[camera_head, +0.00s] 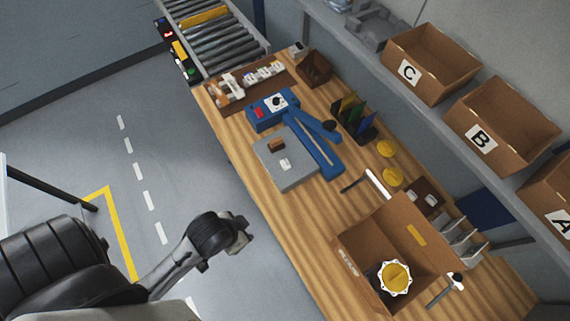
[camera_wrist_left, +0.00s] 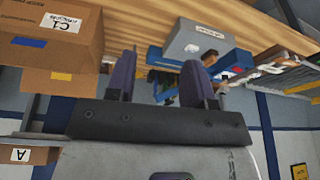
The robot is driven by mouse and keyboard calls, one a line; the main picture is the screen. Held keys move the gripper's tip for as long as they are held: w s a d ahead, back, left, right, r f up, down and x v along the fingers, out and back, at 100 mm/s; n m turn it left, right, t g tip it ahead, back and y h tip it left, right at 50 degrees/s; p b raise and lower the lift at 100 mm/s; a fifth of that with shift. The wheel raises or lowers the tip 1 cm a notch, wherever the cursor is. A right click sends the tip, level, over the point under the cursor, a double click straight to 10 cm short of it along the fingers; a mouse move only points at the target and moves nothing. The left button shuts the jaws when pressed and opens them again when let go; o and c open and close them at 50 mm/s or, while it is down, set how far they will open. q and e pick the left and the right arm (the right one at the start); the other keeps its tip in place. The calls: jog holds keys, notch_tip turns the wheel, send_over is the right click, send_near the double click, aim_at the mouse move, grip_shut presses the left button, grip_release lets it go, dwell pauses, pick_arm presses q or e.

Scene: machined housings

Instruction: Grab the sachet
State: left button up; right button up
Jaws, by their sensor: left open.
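I cannot make out the sachet for sure. A small white item (camera_head: 285,164) lies on a grey block (camera_head: 272,169) on the bench, beside a small brown piece (camera_head: 276,146); it is too small to identify. My left gripper (camera_head: 247,231) is off the bench's left edge in the head view, over the floor, apart from the bench things. In the left wrist view its two dark fingers (camera_wrist_left: 158,78) are spread with nothing between them. The grey block also shows beyond them in the wrist view (camera_wrist_left: 194,40). My right gripper is in neither view.
An open cardboard box (camera_head: 349,266) holds a yellow-topped round part (camera_head: 395,278). Yellow discs (camera_head: 392,177), a blue fixture (camera_head: 318,153) and a divider rack (camera_head: 354,119) stand on the bench (camera_head: 235,133). Lettered bins (camera_head: 432,62) line the shelf. A roller conveyor (camera_head: 215,38) adjoins.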

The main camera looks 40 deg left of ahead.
pick_arm(q)
jog(key=o, duration=0.3)
jog(key=shift+a, duration=0.1)
jog(key=shift+o, duration=0.2)
jog(key=shift+a, duration=0.1)
